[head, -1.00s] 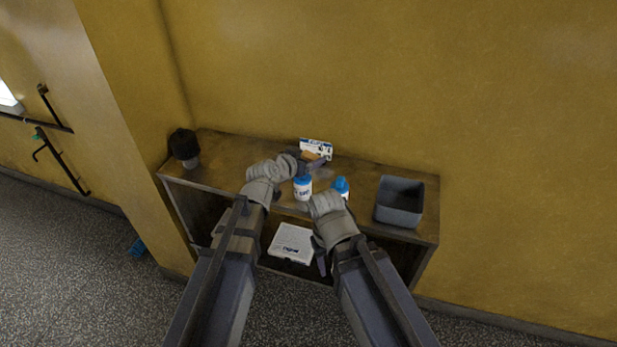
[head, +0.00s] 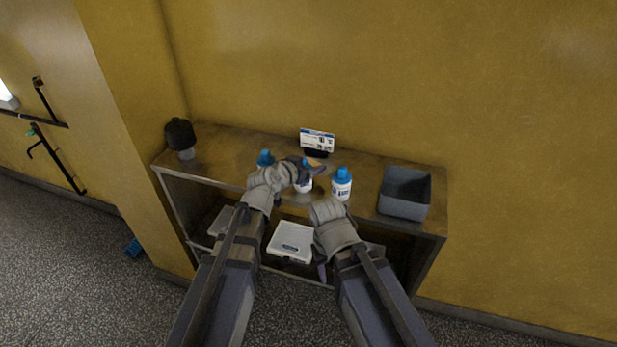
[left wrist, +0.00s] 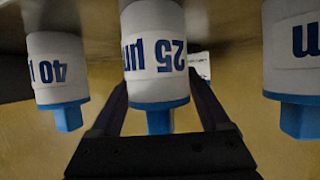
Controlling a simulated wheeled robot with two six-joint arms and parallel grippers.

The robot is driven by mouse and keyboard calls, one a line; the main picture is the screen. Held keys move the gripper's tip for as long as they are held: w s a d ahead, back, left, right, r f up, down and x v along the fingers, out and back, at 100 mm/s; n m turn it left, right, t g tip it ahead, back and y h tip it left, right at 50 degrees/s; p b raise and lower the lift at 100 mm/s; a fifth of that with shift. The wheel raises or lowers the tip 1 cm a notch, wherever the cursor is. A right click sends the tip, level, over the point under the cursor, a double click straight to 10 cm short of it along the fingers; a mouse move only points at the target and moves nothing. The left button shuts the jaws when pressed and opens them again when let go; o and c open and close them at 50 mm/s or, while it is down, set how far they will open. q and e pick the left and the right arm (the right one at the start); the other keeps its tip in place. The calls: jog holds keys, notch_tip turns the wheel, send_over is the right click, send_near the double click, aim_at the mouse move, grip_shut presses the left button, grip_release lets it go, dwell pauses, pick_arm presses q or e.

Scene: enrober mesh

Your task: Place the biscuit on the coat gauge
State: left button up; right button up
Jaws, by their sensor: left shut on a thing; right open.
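My left gripper (head: 313,167) is shut over the shelf top, in front of the card. A small tan piece, which looks like the biscuit (head: 318,162), shows at its fingertips. The left wrist view shows its fingers (left wrist: 160,112), but a bottle hides what is between the tips. A white card with blue print (head: 317,140) stands at the back with a dark piece (head: 316,153) below it. I cannot tell which part is the coat gauge. My right gripper (head: 321,272) is open, low in front of the shelf, and mostly hidden by its arm.
Blue-capped white bottles stand on the shelf: one left (head: 265,158), one partly under my left gripper (head: 304,187), one right (head: 342,184). The left wrist view shows labels "40 µm" (left wrist: 57,75) and "25 µm" (left wrist: 155,50). A grey bin (head: 404,207) is right, a black-topped object (head: 181,136) left.

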pick_arm(q)
notch_tip(320, 180, down, 4)
jog(key=b, duration=0.3)
jog(key=shift+r, duration=0.3)
jog(key=o, duration=0.5)
jog(key=shift+f, duration=0.2)
jog(key=o, duration=0.3)
jog(key=shift+r, duration=0.2)
